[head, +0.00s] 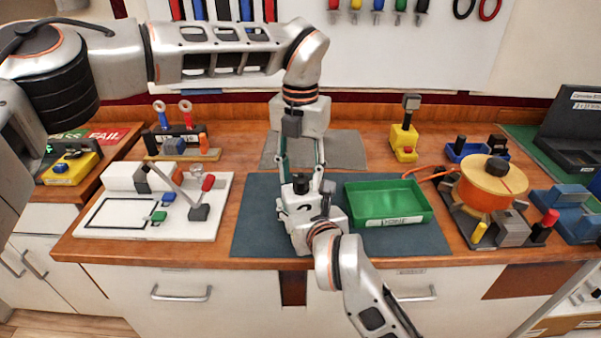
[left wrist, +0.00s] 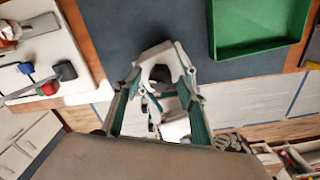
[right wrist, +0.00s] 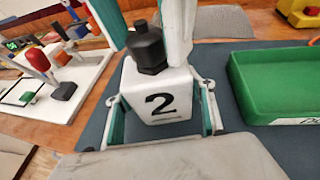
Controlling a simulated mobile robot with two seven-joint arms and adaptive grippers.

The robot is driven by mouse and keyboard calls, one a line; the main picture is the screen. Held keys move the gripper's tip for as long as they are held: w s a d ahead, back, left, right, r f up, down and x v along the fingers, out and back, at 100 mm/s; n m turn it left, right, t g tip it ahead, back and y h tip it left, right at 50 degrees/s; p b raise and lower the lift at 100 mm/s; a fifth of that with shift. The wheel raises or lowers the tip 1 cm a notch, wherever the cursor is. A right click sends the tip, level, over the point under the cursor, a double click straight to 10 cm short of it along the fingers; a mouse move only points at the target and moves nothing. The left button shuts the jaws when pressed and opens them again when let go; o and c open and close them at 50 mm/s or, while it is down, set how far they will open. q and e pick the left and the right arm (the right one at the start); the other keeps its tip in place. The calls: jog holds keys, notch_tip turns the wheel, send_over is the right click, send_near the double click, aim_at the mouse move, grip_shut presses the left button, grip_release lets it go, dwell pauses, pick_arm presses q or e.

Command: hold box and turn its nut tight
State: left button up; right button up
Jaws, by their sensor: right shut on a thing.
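The box (right wrist: 160,100) is white with a black "2" on its front. A black nut (right wrist: 149,47) stands on its top. In the head view the box (head: 294,208) is above the dark mat, partly hidden by my right gripper (head: 306,222). That gripper is shut on the box, one finger at each side. My left gripper (head: 303,180) points down from above. Its fingers are apart, on either side of the nut. In the right wrist view the nut shows between them, with a gap on the left. The left wrist view shows the nut (left wrist: 160,74) from above.
A dark mat (head: 252,225) lies under the box. A green tray (head: 390,203) stands right of it. A white board (head: 120,215) with small levers is at the left. An orange round fixture (head: 485,192) and blue blocks are at the right. A yellow switch block (head: 404,140) stands behind.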

aim_at(301, 177)
jog(key=shift+f, duration=0.1)
pick_arm(q)
notch_tip(301, 177, up, 12)
dwell(0.5)
dwell(0.5)
pick_arm(e)
jog(key=o, duration=1.6)
jog(key=shift+c, duration=0.2)
